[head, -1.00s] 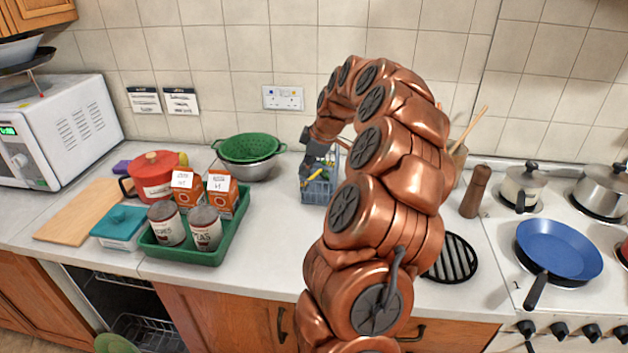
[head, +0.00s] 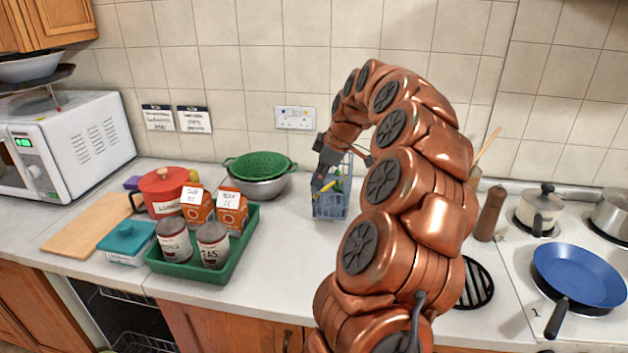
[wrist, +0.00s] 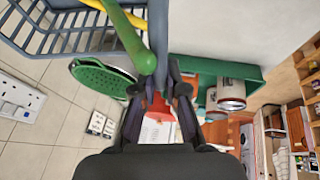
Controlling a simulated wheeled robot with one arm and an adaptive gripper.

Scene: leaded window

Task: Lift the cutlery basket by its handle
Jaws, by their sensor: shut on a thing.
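The cutlery basket (head: 329,207) is a blue-grey lattice basket on the white counter, right of the colander, with green and yellow cutlery in it. I cannot tell whether its base touches the counter. My gripper (head: 322,180) is at its top, coming down from above. In the wrist view my gripper (wrist: 160,85) is shut on the basket's blue-grey handle (wrist: 158,32), partly hidden by the fingers. The basket's lattice wall (wrist: 60,42) shows at upper left there, with green and yellow handles (wrist: 135,38) close to the fingers.
The green colander (head: 258,165) sits in a metal bowl left of the basket. A green tray (head: 235,262) with tins and cartons stands front left. My arm hides the counter right of the basket. A pepper mill (head: 490,213) and blue pan (head: 580,274) stand farther right.

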